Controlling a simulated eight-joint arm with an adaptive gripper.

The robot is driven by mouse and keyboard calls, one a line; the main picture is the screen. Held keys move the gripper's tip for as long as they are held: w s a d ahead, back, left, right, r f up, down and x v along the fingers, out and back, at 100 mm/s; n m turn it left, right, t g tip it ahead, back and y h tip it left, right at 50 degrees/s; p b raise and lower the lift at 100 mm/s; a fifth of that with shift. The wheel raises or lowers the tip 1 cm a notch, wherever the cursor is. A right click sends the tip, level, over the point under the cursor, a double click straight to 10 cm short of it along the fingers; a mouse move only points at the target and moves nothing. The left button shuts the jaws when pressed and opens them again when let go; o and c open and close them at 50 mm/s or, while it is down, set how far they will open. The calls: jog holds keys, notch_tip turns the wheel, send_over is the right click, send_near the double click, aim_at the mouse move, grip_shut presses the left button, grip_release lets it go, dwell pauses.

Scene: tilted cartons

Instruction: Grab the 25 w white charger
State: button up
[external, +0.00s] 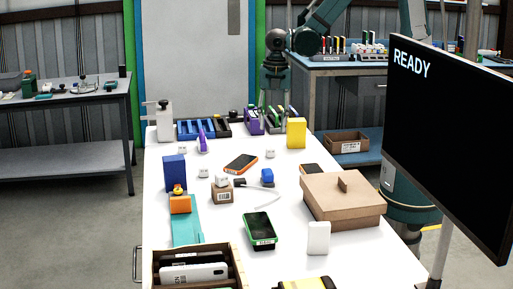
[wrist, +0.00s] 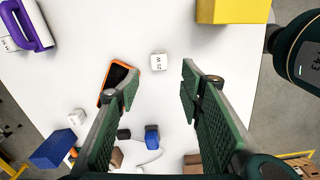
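A small white charger cube marked "25 W" (wrist: 158,61) lies on the white table in the wrist view, right of the orange-edged phone. It appears to be the white cube (external: 270,153) near the yellow block in the external view. My gripper (wrist: 158,80) is open and empty, its two green fingers spread wide. The charger shows in the gap between them, slightly beyond the tips. In the external view my gripper (external: 275,112) hangs above the far part of the table, clear of the charger.
Other white chargers (external: 182,152) (external: 203,172) (external: 222,180) sit to the left, one on a cardboard box. An orange-edged phone (external: 241,164), a yellow block (external: 296,132) and a purple item (external: 202,140) stand near. A brown carton (external: 345,205) and monitor (external: 450,130) occupy the right.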

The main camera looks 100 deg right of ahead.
aim_at(270, 148)
jog(key=shift+w+d+f+n, duration=0.1)
jog(key=shift+d+f+n, duration=0.2)
jog(key=shift+f, duration=0.4)
jog(key=shift+w+d+f+n, duration=0.15)
jog(key=shift+f+n, duration=0.15)
jog(key=shift+f, duration=0.35)
jog(key=shift+f, duration=1.3)
jog(key=shift+f+b, duration=0.1)
jog(key=shift+b, duration=0.2)
jog(key=shift+f+b, duration=0.3)
jog(key=shift+f, duration=2.2)
jog(key=shift+c, duration=0.6)
jog(key=c, duration=0.9)
